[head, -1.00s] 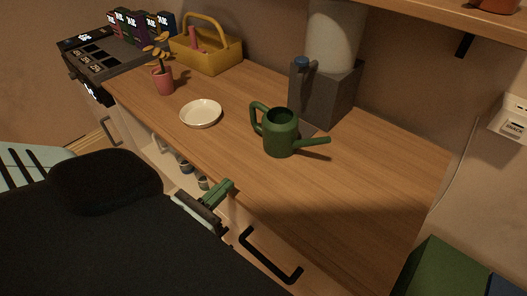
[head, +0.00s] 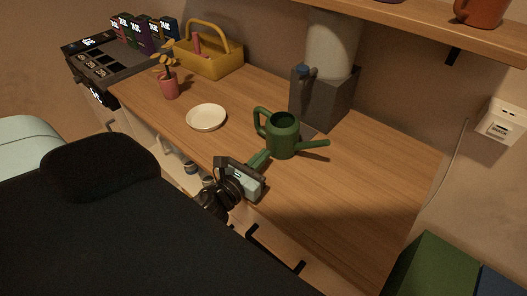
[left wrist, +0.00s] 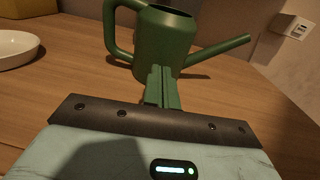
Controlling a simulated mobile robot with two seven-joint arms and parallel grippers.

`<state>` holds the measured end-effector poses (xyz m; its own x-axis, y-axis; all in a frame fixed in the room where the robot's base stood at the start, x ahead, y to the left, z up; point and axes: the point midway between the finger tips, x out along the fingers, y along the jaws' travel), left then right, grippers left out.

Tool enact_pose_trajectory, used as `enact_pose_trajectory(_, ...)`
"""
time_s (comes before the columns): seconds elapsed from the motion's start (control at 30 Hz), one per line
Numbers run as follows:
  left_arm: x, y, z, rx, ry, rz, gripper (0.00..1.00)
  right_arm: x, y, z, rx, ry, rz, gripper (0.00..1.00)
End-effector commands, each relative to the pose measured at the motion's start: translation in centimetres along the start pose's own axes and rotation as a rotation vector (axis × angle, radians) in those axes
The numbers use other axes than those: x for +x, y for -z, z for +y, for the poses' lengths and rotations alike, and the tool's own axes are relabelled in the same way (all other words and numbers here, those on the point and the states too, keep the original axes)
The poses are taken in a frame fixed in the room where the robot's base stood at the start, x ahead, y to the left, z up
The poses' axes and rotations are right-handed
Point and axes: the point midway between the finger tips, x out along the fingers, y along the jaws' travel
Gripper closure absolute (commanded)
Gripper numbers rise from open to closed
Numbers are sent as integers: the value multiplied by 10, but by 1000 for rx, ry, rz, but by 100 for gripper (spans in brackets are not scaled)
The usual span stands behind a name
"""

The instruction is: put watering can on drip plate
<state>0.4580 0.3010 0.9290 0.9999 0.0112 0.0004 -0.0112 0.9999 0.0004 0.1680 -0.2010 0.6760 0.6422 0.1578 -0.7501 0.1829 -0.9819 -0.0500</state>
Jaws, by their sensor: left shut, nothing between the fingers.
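The green watering can (head: 284,137) stands upright on the wooden counter, its handle to the left and its spout to the right. The drip plate, a round cream dish (head: 206,117), lies empty on the counter to the left of the can. My left gripper (head: 262,158) is shut and empty, just in front of the can. In the left wrist view its green fingers (left wrist: 162,88) are together and overlap the lower body of the can (left wrist: 162,35); I cannot tell if they touch it. The plate's edge (left wrist: 15,49) shows at the left there. My right gripper is not in view.
A potted plant (head: 169,84) and a yellow basket (head: 209,58) stand at the back left. A grey dispenser (head: 322,98) stands close behind the can. A shelf (head: 425,20) overhangs the back right. The counter's right part is clear.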

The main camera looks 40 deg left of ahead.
Motion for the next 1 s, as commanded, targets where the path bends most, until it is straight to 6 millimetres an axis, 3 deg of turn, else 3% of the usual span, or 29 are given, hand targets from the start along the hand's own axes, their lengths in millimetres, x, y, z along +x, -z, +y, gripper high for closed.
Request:
enact_pose_trajectory(0.2, 18, -1, 0, 0, 0, -1, 100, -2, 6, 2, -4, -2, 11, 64)
enact_pose_trajectory(0.67, 22, 0, 0, 0, 0, 0, 100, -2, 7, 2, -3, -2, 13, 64)
enact_pose_trajectory(0.77, 32, 0, 0, 0, 1, -1, 100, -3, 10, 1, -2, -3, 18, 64)
enact_pose_trajectory(1.0, 74, -1, 0, 1, 1, -3, 100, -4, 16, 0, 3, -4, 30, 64)
